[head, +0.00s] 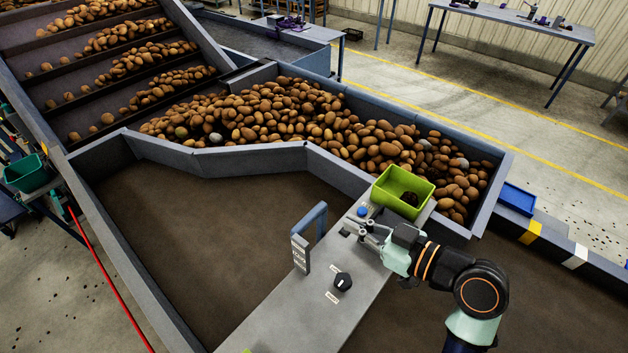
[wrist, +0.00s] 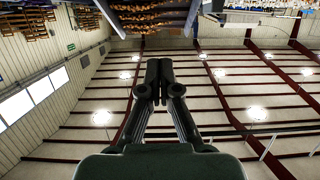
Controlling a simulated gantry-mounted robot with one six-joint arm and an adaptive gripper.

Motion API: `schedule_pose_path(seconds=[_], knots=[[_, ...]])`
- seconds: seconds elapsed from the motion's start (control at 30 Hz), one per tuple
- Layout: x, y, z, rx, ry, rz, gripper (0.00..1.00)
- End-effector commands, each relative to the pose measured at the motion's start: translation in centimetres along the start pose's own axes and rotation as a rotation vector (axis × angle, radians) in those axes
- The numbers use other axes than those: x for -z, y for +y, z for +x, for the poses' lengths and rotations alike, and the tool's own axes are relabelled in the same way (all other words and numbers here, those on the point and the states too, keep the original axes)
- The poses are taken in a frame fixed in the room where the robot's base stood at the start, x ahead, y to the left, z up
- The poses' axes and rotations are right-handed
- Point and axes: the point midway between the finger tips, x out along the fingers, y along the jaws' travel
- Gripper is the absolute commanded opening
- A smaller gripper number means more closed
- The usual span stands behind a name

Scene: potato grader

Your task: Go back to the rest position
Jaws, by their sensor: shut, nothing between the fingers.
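My gripper (head: 352,224) is above the grey control panel (head: 290,318), close to the blue button and the lever, with its fingers pointing left. In the wrist view my gripper (wrist: 152,85) has its two fingers together, shut and empty. Behind the fingers the wrist view shows the hall ceiling and wall, with a strip of potatoes at the top. My arm comes in from the lower right in the head view. Whether the fingertips touch anything on the panel cannot be told.
A green bin (head: 402,190) with a dark lump inside stands at the panel's far end. A grey lever (head: 303,250) and a black knob (head: 343,281) stick up from the panel. Potatoes (head: 300,120) fill the trough behind. A blue tray (head: 518,199) lies at right.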

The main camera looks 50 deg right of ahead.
Motion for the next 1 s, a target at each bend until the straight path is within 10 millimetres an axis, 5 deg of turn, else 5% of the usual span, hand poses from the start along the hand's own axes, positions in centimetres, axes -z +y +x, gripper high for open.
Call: schedule_pose_path(seconds=[0.27,0.37,0.6,0.8,1.0], knots=[[0.0,-0.1,0.1,0.001,-0.001,0.0,0.0],[-0.1,-2.3,2.0,0.019,-0.036,0.002,0.0],[-0.9,-15.9,9.1,0.033,-0.208,0.009,0.0],[-0.7,-24.2,9.6,-0.006,-0.245,0.01,0.0],[-0.1,-30.1,8.2,-0.039,-0.228,0.023,0.0]])
